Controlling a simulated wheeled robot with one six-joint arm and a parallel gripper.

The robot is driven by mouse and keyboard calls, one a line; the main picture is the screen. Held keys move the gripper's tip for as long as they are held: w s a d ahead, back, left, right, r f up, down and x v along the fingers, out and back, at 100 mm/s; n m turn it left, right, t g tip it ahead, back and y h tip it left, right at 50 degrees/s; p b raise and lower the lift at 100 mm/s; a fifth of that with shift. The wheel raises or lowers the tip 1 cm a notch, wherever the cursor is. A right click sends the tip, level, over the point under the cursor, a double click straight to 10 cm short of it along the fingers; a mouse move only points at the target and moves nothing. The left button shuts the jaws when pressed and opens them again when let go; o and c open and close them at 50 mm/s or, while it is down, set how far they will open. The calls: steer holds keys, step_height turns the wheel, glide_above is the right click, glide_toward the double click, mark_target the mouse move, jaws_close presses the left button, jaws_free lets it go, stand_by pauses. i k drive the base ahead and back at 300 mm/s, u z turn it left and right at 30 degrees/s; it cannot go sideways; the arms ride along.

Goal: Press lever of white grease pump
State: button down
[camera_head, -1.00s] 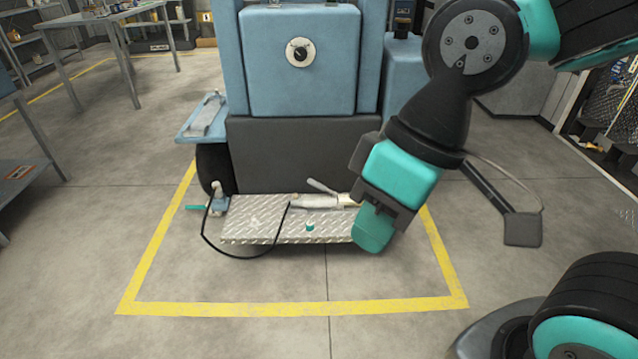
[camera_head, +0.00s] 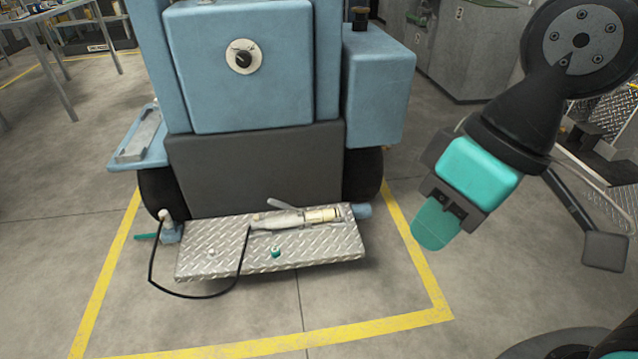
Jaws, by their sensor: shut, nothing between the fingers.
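The white grease pump (camera_head: 292,221) lies on its side on the diamond-plate step at the front of the blue machine. Its lever (camera_head: 281,204) is a thin grey bar standing slightly up from the pump body and slanting toward the upper left. A black hose (camera_head: 203,297) runs from the pump's left end, over the step's front edge and back to a fitting at the left. My gripper (camera_head: 435,226) is to the right of the step, apart from the pump and touching nothing. Its teal fingers are shut and empty.
The blue machine (camera_head: 240,100) stands behind the diamond-plate step (camera_head: 215,254). A teal knob (camera_head: 276,252) and a small pale knob stick up from the step. A yellow floor line (camera_head: 412,246) surrounds the machine. The floor in front is clear.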

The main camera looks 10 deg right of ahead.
mark_target(281, 205)
steer(key=z, duration=0.1)
steer(key=i, duration=1.2)
steer(key=u, duration=0.75)
